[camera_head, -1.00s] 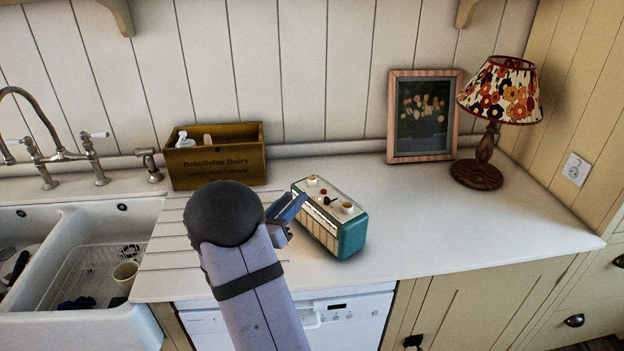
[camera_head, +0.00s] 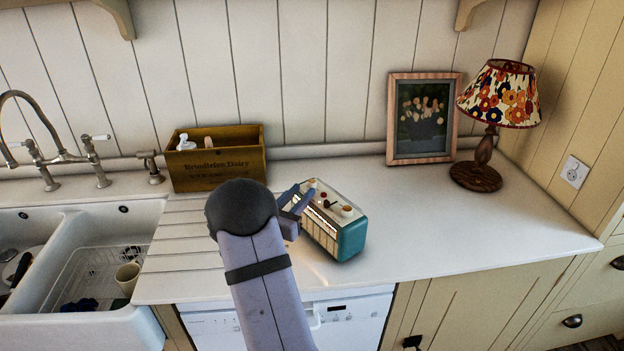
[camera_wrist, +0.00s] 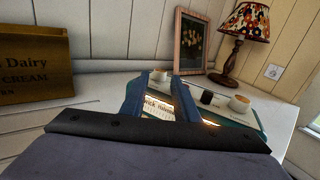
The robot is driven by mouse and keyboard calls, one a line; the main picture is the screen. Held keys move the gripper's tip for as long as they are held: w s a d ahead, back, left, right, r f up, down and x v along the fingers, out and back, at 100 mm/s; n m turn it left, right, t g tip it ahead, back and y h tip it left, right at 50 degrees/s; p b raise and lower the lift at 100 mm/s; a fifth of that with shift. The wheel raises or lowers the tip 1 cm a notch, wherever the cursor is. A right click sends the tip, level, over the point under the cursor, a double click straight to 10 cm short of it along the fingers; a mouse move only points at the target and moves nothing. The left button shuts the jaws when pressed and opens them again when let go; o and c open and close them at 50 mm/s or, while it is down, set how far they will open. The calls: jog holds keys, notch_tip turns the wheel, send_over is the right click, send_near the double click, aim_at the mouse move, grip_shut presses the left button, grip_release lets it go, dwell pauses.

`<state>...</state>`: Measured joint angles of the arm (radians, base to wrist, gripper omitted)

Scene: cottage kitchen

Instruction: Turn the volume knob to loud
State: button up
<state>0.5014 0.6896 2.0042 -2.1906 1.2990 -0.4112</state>
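A teal radio (camera_head: 350,237) with a cream top stands on the white worktop. Its top carries two round knobs with tan caps and smaller controls between them. The right knob (camera_head: 347,210) is clear in both views; it also shows in the wrist view (camera_wrist: 240,103). The left knob (camera_wrist: 159,76) is in the wrist view, beyond and between my fingertips. My gripper (camera_head: 303,196) is at the radio's left end, near that knob. In the wrist view its two blue fingers (camera_wrist: 163,100) stand apart with a gap. I cannot tell whether they touch the knob.
A wooden dairy crate (camera_head: 216,166) with bottles stands at the back left. A framed picture (camera_head: 421,117) and a floral lamp (camera_head: 489,132) stand at the back right. A sink (camera_head: 95,235) lies left. The worktop right of the radio is clear.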

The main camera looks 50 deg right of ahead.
aim_at(310, 184)
jog(key=shift+w+d+p, duration=0.2)
jog(key=shift+d+p, duration=0.1)
jog(key=shift+d, duration=0.85)
jog(key=shift+w+d+p, duration=0.15)
jog(key=shift+d+p, duration=0.15)
jog(key=shift+d, duration=0.8)
jog(key=shift+w+d+p, duration=0.2)
jog(key=shift+d+p, duration=0.1)
jog(key=shift+d, duration=0.85)
grip_shut()
